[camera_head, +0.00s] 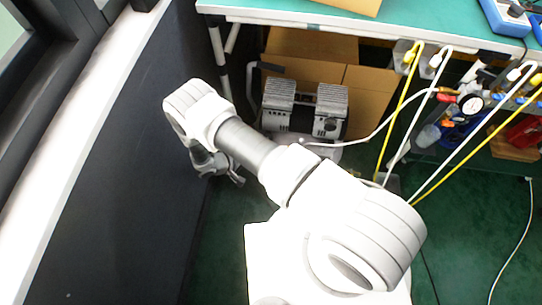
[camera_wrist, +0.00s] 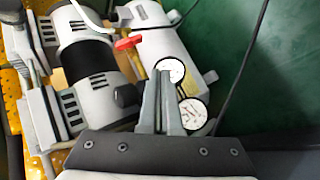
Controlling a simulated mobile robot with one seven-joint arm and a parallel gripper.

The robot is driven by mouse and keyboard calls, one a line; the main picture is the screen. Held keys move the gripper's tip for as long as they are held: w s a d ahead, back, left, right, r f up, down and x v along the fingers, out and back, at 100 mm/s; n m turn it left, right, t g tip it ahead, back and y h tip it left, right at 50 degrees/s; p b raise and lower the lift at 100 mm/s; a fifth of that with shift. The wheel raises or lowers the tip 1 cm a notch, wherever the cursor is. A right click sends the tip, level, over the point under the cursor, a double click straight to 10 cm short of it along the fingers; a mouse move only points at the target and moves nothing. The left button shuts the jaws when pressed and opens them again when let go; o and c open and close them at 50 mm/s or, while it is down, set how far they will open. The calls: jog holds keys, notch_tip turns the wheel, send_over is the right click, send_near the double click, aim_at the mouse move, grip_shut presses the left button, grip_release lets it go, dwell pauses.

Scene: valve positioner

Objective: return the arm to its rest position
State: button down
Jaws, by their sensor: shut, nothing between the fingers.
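My arm reaches from the bottom of the head view up and left toward the dark wall, with its elbow bent. In the head view my gripper (camera_head: 232,179) shows only in part, below the far end of the arm near the wall. In the wrist view my gripper (camera_wrist: 161,75) is shut, its two fingers together and nothing between them. The fingers point toward a compressor (camera_wrist: 90,65) with two round gauges; the fingers overlap the gauges in the picture. I cannot tell how far apart they are.
The compressor (camera_head: 305,108) stands under the teal-topped bench (camera_head: 290,14), before cardboard boxes (camera_head: 370,92). The dark wall (camera_head: 110,140) is close on the left. Yellow and white hoses (camera_head: 398,108) hang at the right. Green floor (camera_head: 455,235) is open at lower right.

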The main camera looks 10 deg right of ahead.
jog(key=shift+s+a+r, duration=0.2)
jog(key=shift+s+a, duration=0.1)
jog(key=shift+a, duration=0.35)
jog(key=shift+s+a+r, duration=0.25)
jog(key=shift+s+a, duration=0.05)
jog(key=shift+a, duration=0.3)
jog(key=shift+s+a+r, duration=0.2)
jog(key=shift+s+a, duration=0.1)
jog(key=shift+a, duration=0.35)
